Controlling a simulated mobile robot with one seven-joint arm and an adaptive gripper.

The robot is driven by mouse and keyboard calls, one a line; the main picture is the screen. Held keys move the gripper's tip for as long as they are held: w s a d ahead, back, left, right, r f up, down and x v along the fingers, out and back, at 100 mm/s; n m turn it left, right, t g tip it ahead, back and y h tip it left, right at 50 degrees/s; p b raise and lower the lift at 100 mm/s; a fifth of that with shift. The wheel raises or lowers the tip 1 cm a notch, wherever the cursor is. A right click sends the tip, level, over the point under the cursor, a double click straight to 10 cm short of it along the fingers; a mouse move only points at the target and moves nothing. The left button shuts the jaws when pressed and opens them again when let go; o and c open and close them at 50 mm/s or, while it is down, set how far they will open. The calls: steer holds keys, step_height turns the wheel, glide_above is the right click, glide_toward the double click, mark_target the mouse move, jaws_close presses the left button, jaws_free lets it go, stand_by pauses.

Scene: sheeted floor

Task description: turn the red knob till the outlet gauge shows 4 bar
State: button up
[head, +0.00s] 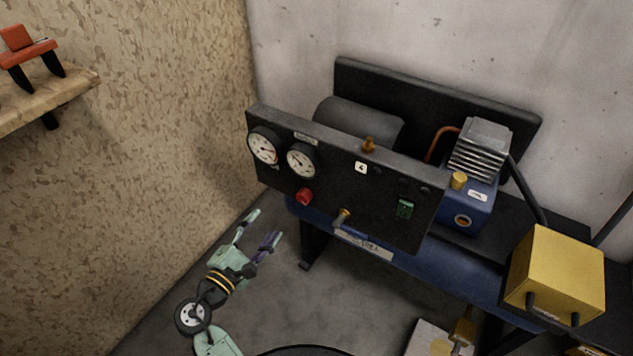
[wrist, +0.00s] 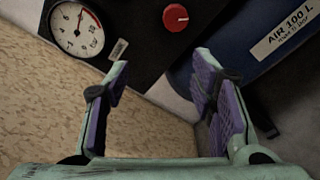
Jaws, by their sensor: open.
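The red knob (head: 304,196) sits low on the dark panel (head: 385,190), under two round white gauges, the left gauge (head: 263,145) and the right gauge (head: 301,160). The labels are too small to tell which is the outlet gauge.
The blue tank (head: 420,262) lies below, with a yellow box (head: 556,275) at right. A chipboard wall (head: 150,150) stands close at left.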

mark_target(300, 200)
steer(key=shift+g+h, duration=0.3)
steer(key=shift+h, duration=0.4)
steer(key=x, duration=0.4)
steer(key=s+d+p+x, duration=0.1)
steer(key=x, duration=0.3)
steer(key=d+p+x, duration=0.1)
steer(key=x, duration=0.3)
steer(key=shift+s+d+f, duration=0.1)
steer(key=shift+s+f, duration=0.15)
steer(key=shift+s, duration=0.05)
steer(key=shift+c, duration=0.5)
steer(key=c, duration=1)
